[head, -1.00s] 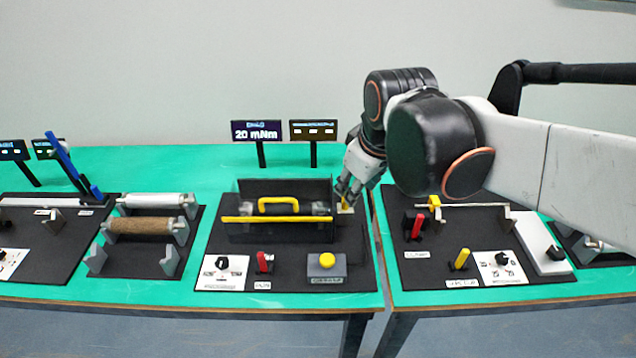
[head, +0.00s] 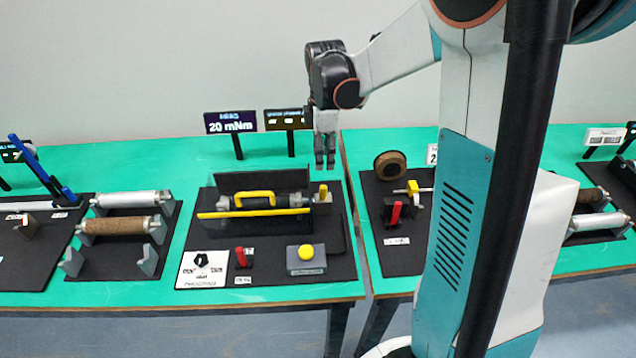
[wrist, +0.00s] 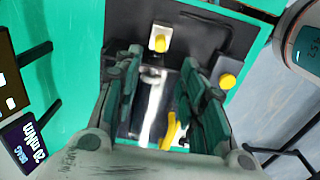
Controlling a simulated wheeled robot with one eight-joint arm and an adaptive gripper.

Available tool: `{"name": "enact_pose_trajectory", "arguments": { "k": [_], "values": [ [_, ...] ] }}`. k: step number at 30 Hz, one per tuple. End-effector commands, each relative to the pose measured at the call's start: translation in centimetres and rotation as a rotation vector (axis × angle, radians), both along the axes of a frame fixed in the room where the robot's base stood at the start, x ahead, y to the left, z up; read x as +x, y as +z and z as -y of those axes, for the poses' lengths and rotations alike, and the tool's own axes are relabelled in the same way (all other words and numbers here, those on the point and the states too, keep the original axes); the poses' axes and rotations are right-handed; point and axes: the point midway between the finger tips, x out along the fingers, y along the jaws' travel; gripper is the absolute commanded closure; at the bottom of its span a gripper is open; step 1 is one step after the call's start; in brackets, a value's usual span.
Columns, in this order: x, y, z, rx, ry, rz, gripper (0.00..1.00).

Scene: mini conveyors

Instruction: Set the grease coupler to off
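No readable label names the grease coupler. A small yellow-topped part on a light block (head: 322,192) stands at the right end of the roller housing on the middle board, and it also shows in the wrist view (wrist: 161,43). I cannot tell for certain that this is the coupler, or which setting it is in. My gripper (head: 325,164) hangs fingers-down above and slightly behind this part, clear of it. In the wrist view its fingers (wrist: 160,68) are apart with nothing between them. The yellow part lies beyond the fingertips.
Beside it are the roller with a yellow handle (head: 257,198), a yellow button (head: 306,252), a red lever (head: 241,257) and a dial card (head: 203,268). Two displays (head: 230,122) stand behind. A gap separates this table from the right one, where a red lever (head: 394,213) stands.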

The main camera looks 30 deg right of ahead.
Motion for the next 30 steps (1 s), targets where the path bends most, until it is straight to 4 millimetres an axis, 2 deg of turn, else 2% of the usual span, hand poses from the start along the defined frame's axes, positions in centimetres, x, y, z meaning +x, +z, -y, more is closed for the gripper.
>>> {"name": "enact_pose_trajectory", "arguments": {
  "k": [18,24,30],
  "values": [
    [0.0,-10.9,0.0,0.000,-0.002,0.001,0.62],
    [0.0,-12.9,0.0,-0.001,-0.002,0.002,0.62],
    [-0.1,-13.3,0.0,-0.001,-0.003,0.002,0.62]
  ]
}}
